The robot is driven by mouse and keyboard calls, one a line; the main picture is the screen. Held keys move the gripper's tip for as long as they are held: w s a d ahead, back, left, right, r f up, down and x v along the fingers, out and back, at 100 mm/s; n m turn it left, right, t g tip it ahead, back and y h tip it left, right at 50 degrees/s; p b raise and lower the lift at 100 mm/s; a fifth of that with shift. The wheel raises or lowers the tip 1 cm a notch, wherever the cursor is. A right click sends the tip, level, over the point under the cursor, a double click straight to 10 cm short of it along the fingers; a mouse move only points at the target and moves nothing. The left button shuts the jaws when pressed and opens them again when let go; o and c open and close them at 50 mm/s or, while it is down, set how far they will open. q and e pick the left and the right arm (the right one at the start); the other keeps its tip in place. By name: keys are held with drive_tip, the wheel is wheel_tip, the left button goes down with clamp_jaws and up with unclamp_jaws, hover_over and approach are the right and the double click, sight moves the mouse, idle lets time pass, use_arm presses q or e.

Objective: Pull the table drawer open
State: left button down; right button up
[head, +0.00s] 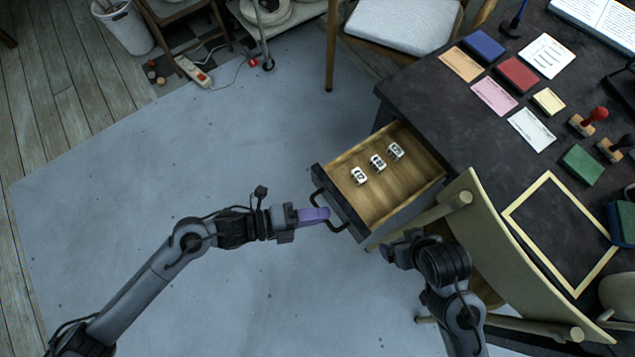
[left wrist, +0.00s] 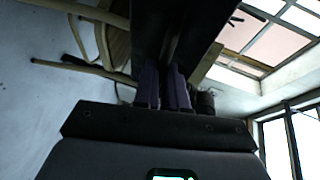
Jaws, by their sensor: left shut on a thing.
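The wooden table drawer (head: 407,188) stands pulled out from the dark table (head: 440,92) in the head view. Its dark front panel (head: 338,204) faces left and carries a black bar handle (head: 342,227). My left gripper (head: 322,215), with purple fingers, is shut on this handle. In the left wrist view the fingers (left wrist: 163,88) are close together against a dark surface; the grip itself is hidden there. My right gripper (head: 396,249) is just below the drawer's near corner, apart from the handle; its jaw opening is unclear.
Three small white objects (head: 377,162) lie in the drawer. A wooden chair (head: 515,240) stands close below the drawer, beside my right arm. Stamps, ink pads and cards cover the tabletop. Another chair (head: 400,25) is at the top. The grey floor (head: 130,190) left of the drawer is clear.

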idle(0.3)
use_arm(q)
drive_tip(key=c, duration=1.2)
unclamp_jaws()
drive_tip(key=shift+a, duration=0.1)
drive_tip(key=p+v, duration=0.3)
drive_tip(key=v, duration=0.7)
drive_tip(key=shift+a, duration=0.4)
